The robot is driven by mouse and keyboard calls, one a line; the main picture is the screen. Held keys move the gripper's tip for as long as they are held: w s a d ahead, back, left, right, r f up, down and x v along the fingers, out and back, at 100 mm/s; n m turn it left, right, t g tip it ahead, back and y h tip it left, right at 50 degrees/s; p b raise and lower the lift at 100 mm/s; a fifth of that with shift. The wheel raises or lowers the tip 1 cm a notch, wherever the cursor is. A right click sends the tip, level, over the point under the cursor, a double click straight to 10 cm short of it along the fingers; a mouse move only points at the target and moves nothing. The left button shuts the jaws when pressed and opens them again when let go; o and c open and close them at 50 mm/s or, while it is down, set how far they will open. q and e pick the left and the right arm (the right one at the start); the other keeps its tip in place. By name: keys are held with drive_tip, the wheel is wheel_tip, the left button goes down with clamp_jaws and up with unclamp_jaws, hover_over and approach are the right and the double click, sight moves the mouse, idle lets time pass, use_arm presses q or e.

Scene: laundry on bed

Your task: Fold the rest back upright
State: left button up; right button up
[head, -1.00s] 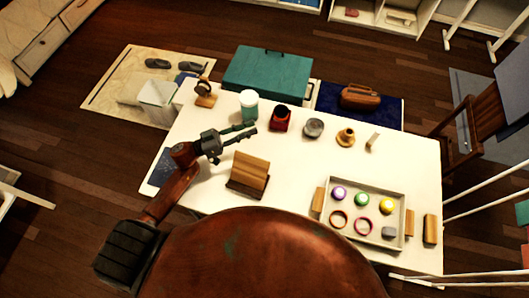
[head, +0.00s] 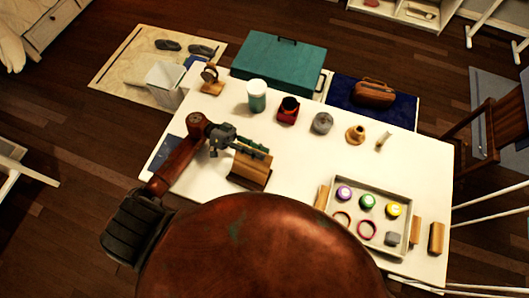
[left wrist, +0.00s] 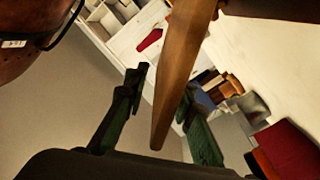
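The wooden rest (head: 251,170) stands on the white table near its front edge, with a tilted back panel on a darker base. My left gripper (head: 258,152) is at the top edge of the panel in the head view and covers part of it. In the left wrist view the wooden panel (left wrist: 180,75) reaches between the two green fingers of my left gripper (left wrist: 165,82). The fingers stand apart, with a gap between the panel and the left finger. Whether the other finger touches the panel is unclear. My right gripper is not in view.
A tray (head: 350,239) of small items lies at right. The table's middle is clear.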

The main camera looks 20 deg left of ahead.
use_arm(q)
drive_tip(key=shift+d, duration=1.05)
clamp_jaws()
